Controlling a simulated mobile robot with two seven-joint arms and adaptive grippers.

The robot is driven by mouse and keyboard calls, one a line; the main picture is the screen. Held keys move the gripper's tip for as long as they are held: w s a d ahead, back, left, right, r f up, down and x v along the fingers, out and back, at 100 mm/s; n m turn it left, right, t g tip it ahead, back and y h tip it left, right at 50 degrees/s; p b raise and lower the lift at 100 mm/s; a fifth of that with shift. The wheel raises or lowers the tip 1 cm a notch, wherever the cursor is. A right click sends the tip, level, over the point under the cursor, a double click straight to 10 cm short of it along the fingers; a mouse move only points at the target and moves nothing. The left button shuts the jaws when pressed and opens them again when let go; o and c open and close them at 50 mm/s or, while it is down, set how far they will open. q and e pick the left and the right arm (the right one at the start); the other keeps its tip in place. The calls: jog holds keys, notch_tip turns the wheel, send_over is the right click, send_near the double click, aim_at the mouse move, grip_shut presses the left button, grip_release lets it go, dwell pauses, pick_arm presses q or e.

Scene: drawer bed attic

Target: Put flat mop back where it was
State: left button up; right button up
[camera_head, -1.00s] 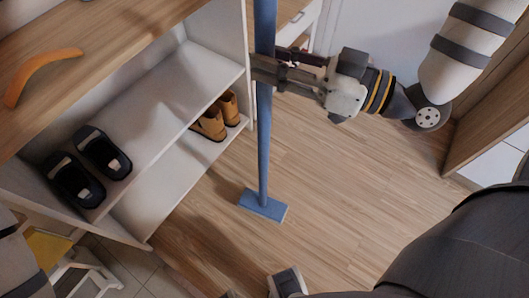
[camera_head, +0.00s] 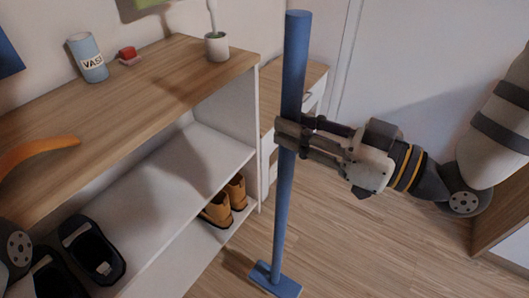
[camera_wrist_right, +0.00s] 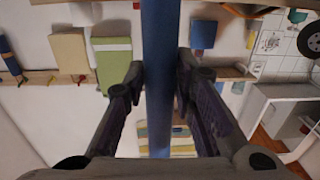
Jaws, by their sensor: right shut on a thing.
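The flat mop (camera_head: 284,195) is a blue pole with a flat blue head (camera_head: 275,280) at its lower end. It stands almost upright in the head view, in front of the right end of the shoe shelf. My right gripper (camera_head: 292,137) is shut around the upper part of the pole. In the right wrist view the pole (camera_wrist_right: 160,90) runs between my two fingers. I cannot tell whether the mop head touches the floor or hangs just above it. My left gripper is out of view; only a bit of my left arm shows at the left edge.
The shoe shelf (camera_head: 210,68) has a wooden top with a vase (camera_head: 87,58), a small potted plant (camera_head: 216,46) and an orange curved object (camera_head: 35,153). Brown boots (camera_head: 218,209) and black slippers (camera_head: 91,249) are on its levels. Clear wooden floor (camera_head: 370,250) lies to the right.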

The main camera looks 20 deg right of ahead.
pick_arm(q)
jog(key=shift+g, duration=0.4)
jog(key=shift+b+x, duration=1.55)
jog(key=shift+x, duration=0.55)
pick_arm(e)
jog(key=w+a+f, duration=0.1)
jog(key=w+f, duration=0.8)
jog(key=f, duration=0.1)
jog(key=shift+w+a+f, duration=0.2)
jog(key=shift+w+f, duration=0.05)
jog(key=shift+f, duration=0.15)
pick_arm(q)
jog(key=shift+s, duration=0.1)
pick_arm(e)
jog(key=shift+f, duration=0.2)
jog(key=o, duration=0.8)
jog(key=shift+o, duration=0.3)
